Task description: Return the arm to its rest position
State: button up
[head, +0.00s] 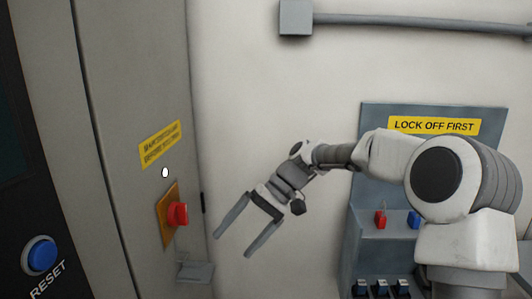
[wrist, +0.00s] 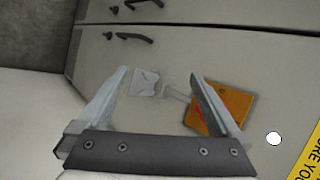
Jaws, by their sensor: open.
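My gripper (head: 233,234) is in the middle of the head view, its two fingers apart and pointing down and left. Nothing is between the fingers. It appears in front of the pale wall, to the right of the grey cabinet (head: 130,110). My arm reaches in from the right. In the wrist view my gripper (wrist: 165,82) is open with the cabinet face beyond it. The orange plate (wrist: 232,98) of the cabinet switch shows behind the right finger, which hides part of it.
The cabinet carries a red rotary switch (head: 178,214) and a yellow label (head: 160,144). A blue RESET button (head: 40,256) is at lower left. Behind my arm stands a grey lock-off station (head: 375,118) with red (head: 380,220) and blue (head: 414,220) items. Bare wall (head: 265,90) lies above my gripper.

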jog(key=s+d+r+m+t+h, duration=0.3)
jog(key=s+d+t+h, duration=0.5)
jog(key=s+d, duration=1.1)
jog(key=s+t, duration=0.1)
jog(key=s, duration=0.2)
jog(key=shift+s+t, duration=0.25)
jog(key=shift+t, duration=0.15)
